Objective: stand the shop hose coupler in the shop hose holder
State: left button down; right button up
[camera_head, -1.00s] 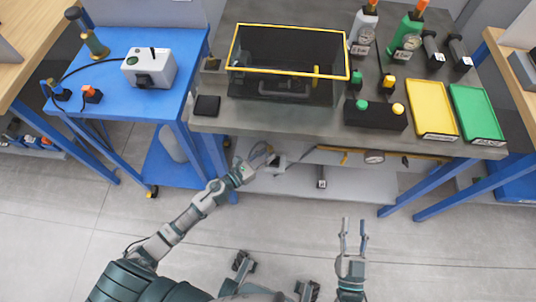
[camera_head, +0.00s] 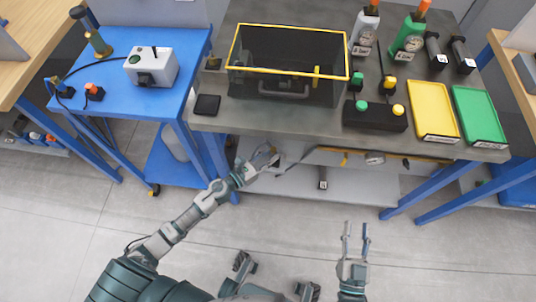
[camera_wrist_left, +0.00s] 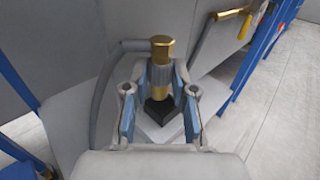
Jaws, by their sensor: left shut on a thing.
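The shop hose coupler (camera_wrist_left: 161,50) is a brass hex piece upright between the blue-padded fingers of my left gripper (camera_wrist_left: 158,100) in the left wrist view. The gripper is shut on it. A grey hose (camera_wrist_left: 105,72) curves away to its left. A dark square piece (camera_wrist_left: 158,110) shows below the coupler; I cannot tell whether it is the holder or touches the coupler. In the head view my left gripper (camera_head: 266,160) is at the workbench's front edge, over the lower shelf, and the coupler is too small to make out. My right gripper (camera_head: 356,238) is open and empty above the floor.
The grey workbench (camera_head: 300,122) carries a yellow-rimmed dark bin (camera_head: 290,75), bottles, a black button box (camera_head: 375,115), a yellow tray (camera_head: 432,110) and a green tray (camera_head: 478,112). A blue table (camera_head: 125,95) stands at left. The floor in front is clear.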

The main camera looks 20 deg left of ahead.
pick_arm(q)
jog(key=shift+d, duration=0.1)
jog(key=shift+f, duration=0.15)
jog(key=shift+a+f+b, duration=0.3)
jog(key=shift+a+b, duration=0.05)
jog(key=shift+a, duration=0.05)
jog(key=shift+d+f, duration=0.15)
jog(key=shift+d, duration=0.2)
jog(key=shift+a+f+b, duration=0.25)
jog(key=shift+f+b, duration=0.05)
jog(key=shift+b, duration=0.15)
jog(key=shift+d, duration=0.1)
jog(key=shift+r, duration=0.1)
jog(key=shift+r+p, duration=0.75)
